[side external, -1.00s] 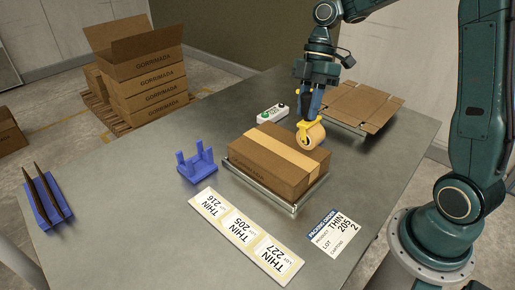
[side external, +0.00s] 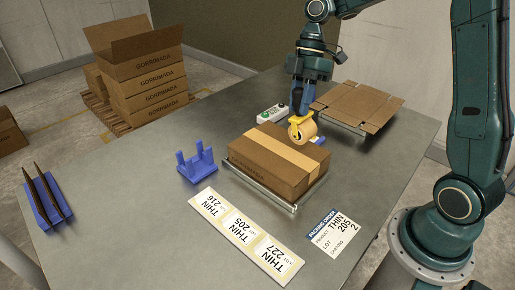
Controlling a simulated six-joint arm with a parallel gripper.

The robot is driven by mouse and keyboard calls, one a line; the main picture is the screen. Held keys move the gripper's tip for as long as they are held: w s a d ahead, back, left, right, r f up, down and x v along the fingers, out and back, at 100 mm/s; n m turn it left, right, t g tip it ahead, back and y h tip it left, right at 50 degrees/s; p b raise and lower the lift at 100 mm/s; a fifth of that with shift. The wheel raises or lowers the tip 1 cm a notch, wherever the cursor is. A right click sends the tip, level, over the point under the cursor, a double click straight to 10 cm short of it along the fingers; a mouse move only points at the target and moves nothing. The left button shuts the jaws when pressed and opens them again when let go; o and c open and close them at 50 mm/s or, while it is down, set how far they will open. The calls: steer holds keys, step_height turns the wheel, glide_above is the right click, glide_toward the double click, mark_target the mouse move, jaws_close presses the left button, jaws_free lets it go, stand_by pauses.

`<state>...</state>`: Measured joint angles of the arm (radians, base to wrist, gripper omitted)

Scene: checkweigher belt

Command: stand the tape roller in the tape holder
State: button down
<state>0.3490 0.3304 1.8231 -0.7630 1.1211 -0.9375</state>
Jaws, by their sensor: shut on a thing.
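The tape roller (side external: 303,131), a yellow frame with a tan roll and a blue part, hangs from my gripper (side external: 299,112) in the side external view. My gripper points down and is shut on the roller. The roller is above the far right part of the taped carton; whether it touches the carton cannot be told. The blue tape holder (side external: 197,163), with upright posts, stands empty on the table to the left of the carton.
The closed carton (side external: 278,160) sits on a metal platform (side external: 291,208). Labels (side external: 244,234) and a packing order sheet (side external: 343,227) lie in front. A button box (side external: 272,115) and flat cardboard (side external: 358,104) are behind. A blue rack (side external: 45,201) stands far left.

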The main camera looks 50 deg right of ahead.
steer(key=w+a+f+t, duration=0.1)
steer(key=w+a, duration=0.7)
steer(key=w, duration=0.3)
steer(key=w+a+t, duration=0.1)
steer(key=w+a, duration=0.7)
steer(key=w, duration=0.4)
steer(key=shift+a+f+n+t, duration=0.3)
steer(key=shift+a+f, duration=0.05)
steer(key=shift+f, duration=0.05)
steer(key=shift+f, duration=0.3)
step_height(320, 180, down, 11)
stand_by(0.6)
stand_by(0.3)
steer(key=c, duration=1.1)
jaws_free()
steer(key=shift+o, duration=0.2)
steer(key=shift+s+f, duration=0.1)
